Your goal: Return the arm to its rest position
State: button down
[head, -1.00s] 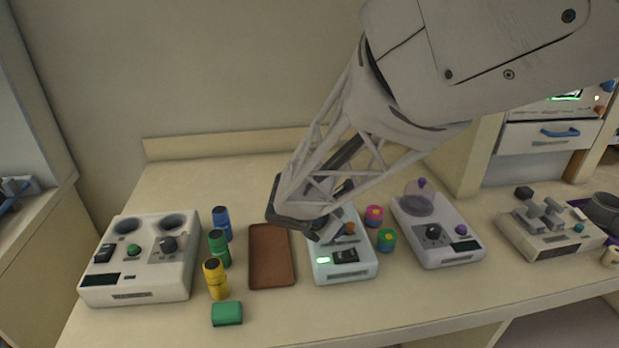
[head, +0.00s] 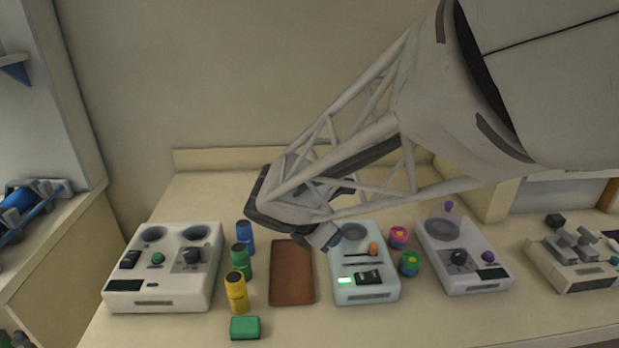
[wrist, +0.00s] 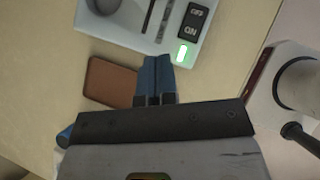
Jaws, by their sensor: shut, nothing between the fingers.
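My gripper (wrist: 155,80) shows in the wrist view with its two blue fingers shut together and nothing between them. In the head view my arm comes in from the upper right, and its end (head: 322,237) hangs above the bench, between the brown tray (head: 292,285) and the pale blue-white device (head: 365,292). The fingertips are hard to make out there. The wrist view shows the brown tray (wrist: 108,82) left of the fingers and the device's lit green display (wrist: 183,52) near the fingertips.
A white two-well device (head: 165,295) stands at the left. Two colourful small jars (head: 398,237) and another device (head: 465,265) stand to the right. The wall rises behind the bench.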

jog(key=shift+r, duration=0.1)
dwell(0.3)
jog(key=s+d+r+m+y, duration=0.1)
jog(key=s+d+m+y, duration=0.1)
jog(key=s+m, duration=0.4)
jog(key=s+d+r+m+y, duration=0.2)
jog(key=s+d+m, duration=0.2)
jog(key=m, duration=0.5)
jog(key=s+d+r+m+g+y, duration=0.1)
jog(key=s+d+r+m+y, duration=0.1)
jog(key=s+m, duration=0.6)
jog(key=shift+s+d+m+y, duration=0.3)
jog(key=shift+s+d+y, duration=0.3)
jog(key=shift+d, duration=0.45)
jog(key=shift+w, duration=0.1)
dwell(1.0)
